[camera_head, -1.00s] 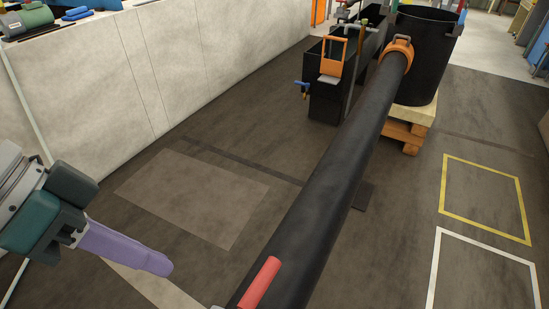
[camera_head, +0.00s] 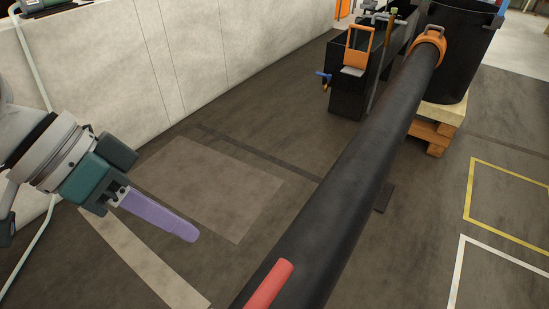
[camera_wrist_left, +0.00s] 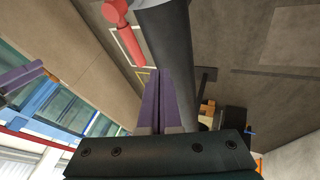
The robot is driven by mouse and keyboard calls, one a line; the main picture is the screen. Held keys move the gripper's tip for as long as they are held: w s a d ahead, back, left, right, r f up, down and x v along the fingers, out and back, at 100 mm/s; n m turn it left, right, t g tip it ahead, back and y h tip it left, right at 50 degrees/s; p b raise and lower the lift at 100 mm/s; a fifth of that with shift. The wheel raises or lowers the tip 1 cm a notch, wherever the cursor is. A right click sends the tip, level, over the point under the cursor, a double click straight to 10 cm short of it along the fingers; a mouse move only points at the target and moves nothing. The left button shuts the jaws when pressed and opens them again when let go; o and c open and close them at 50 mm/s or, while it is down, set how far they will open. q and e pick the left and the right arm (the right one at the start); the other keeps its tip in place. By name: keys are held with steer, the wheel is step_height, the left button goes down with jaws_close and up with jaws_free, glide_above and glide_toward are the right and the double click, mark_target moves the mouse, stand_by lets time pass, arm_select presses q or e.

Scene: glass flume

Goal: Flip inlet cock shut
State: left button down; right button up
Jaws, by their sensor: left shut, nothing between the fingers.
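A small cock with a blue lever (camera_head: 323,75) sits on the near left side of the black tank in the head view, with a brass body below it. I cannot tell for sure which is the inlet cock. My left gripper (camera_head: 190,236) has its purple fingers shut and empty, over the floor left of the pipe, apart from both.
The long black pipe (camera_head: 345,195) runs from the front to an orange collar (camera_head: 429,45) by the black barrel (camera_head: 462,50), which stands on a wooden pallet (camera_head: 436,128). A pale wall (camera_head: 215,50) lines the left.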

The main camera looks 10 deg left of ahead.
mark_target(257, 307)
arm_select(q)
steer(key=d+f, duration=0.6)
steer(key=d, duration=0.1)
steer(key=shift+d+f, duration=0.25)
steer(key=shift+f, duration=0.15)
steer(key=shift+d, duration=0.1)
